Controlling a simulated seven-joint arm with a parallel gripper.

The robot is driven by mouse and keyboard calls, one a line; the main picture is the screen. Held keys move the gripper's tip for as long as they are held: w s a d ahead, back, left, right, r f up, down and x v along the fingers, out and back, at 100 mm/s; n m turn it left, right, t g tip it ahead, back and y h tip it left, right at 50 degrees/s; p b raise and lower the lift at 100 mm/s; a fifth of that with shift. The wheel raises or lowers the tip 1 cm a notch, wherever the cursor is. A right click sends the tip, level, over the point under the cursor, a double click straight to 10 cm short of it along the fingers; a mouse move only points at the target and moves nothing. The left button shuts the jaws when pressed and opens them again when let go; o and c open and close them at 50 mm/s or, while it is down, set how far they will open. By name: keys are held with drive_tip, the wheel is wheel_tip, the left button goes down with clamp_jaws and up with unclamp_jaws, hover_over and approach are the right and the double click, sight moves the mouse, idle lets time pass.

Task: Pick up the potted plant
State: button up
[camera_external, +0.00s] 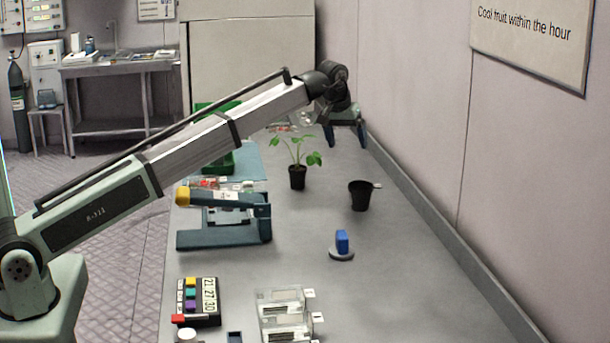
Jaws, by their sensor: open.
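The potted plant (297,177) stands upright on the grey bench, a small black pot with a thin stem and several green leaves. My gripper (346,143) is open, with two dark blue fingers pointing down. In the picture it is to the right of the plant and a little higher, apart from it. It appears to be farther back along the bench. I see nothing between its fingers. Part of the gripper's body is hidden by my arm's wrist.
An empty black pot (360,197) stands right of the plant. A blue block on a grey disc (341,246) is nearer. A blue stand (225,237), green crates (218,163), a keypad box (199,303) and clear containers (284,315) line the left side. A wall bounds the right.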

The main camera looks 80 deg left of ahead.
drive_tip(key=s+a+r+n+g+h, duration=0.2)
drive_tip(key=s+a+n+g, duration=0.15)
drive_tip(key=s+a, duration=0.9)
hover_over(297, 167)
drive_tip(key=shift+n+t, duration=0.25)
drive_tip(key=f, duration=0.7)
drive_tip(key=shift+s+d+f, duration=0.2)
drive_tip(key=shift+s, duration=0.05)
drive_tip(key=shift+w+f, duration=0.15)
drive_tip(key=shift+f, duration=1.35)
drive_tip(key=shift+w+f, duration=0.1)
drive_tip(key=shift+f, duration=1.35)
drive_tip(key=shift+c, duration=0.2)
drive_tip(key=c, duration=1.2)
